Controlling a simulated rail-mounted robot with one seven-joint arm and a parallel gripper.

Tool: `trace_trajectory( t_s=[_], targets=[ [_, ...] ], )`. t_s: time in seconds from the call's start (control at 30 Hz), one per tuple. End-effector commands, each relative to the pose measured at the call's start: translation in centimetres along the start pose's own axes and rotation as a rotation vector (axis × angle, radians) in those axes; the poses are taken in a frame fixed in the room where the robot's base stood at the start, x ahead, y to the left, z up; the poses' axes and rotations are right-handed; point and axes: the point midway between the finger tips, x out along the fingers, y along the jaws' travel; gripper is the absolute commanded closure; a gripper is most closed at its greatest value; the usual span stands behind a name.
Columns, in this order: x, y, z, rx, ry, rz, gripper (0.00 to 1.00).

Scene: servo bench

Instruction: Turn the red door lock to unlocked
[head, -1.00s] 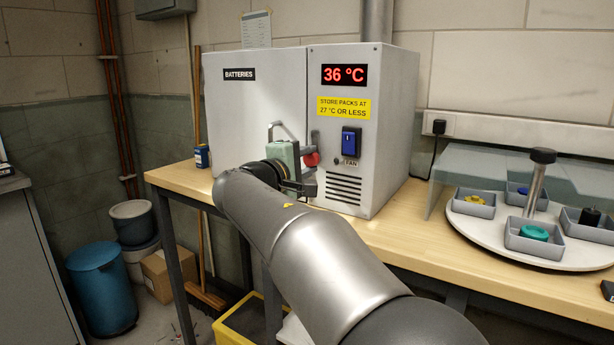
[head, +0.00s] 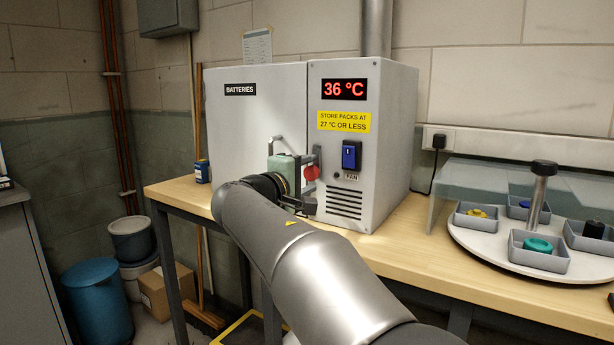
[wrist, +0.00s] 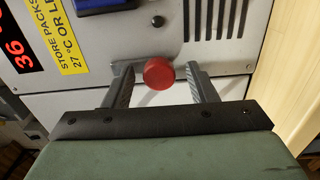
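The red door lock (head: 309,173) is a round red knob by the seam between the door (head: 255,115) marked BATTERIES and the control panel of a grey cabinet. In the wrist view the red knob (wrist: 158,73) sits between the tips of my gripper (wrist: 160,76). A gap shows on each side of it, so the fingers are open and apart from it. In the head view my gripper (head: 314,180) has one finger above the knob and one below. The knob's turn position and any lock markings cannot be made out.
A grey door handle (head: 275,142) stands out close behind my gripper. The panel has a red 36 °C display (head: 344,89), a yellow label (head: 343,121) and a blue fan switch (head: 351,154). A round turntable (head: 490,243) with several small trays stands at the right.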

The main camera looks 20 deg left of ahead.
Motion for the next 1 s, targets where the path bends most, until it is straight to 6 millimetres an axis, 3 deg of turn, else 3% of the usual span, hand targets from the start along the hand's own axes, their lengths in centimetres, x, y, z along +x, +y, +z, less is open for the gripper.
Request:
trace_trajectory(
  t_s=[0.27,0.37,0.8,1.0],
  targets=[
    [-0.9,0.1,0.0,0.0,0.001,0.0,0.48],
    [-2.6,0.1,-0.1,0.0,0.003,0.001,0.48],
    [-13.2,0.2,-0.1,0.0,0.005,0.0,0.48],
    [-16.3,0.1,-0.1,-0.001,0.002,0.0,0.48]
  ],
)
